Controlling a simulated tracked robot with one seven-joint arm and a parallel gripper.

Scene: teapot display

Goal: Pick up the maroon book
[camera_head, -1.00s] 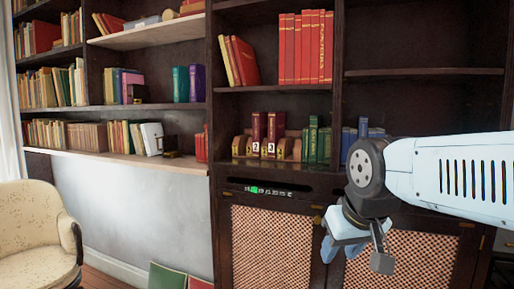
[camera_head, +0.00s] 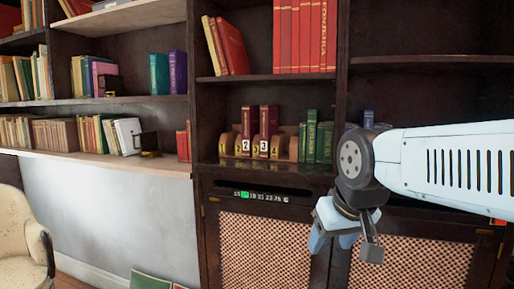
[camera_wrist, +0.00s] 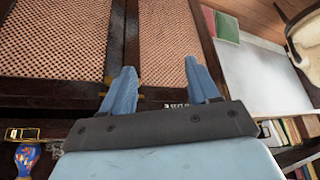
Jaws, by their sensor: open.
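Two maroon books stand upright side by side in a wooden rack (camera_head: 284,146) on the middle shelf in the head view. The left maroon book (camera_head: 248,121) has a white "2" label below it, and the right maroon book (camera_head: 268,122) has a "3". My gripper (camera_head: 343,247) is open and empty, to the right of the books and lower, in front of the cabinet. In the wrist view my gripper (camera_wrist: 156,69) shows its two blue fingers spread apart, with no maroon book visible between them.
Green books (camera_head: 311,138) stand just right of the rack. Red books (camera_head: 304,36) stand on the shelf above. Below is a strip of numbers (camera_head: 260,195) with one lit green, above woven cabinet doors (camera_head: 265,250). A cream chair (camera_head: 22,240) is at the left.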

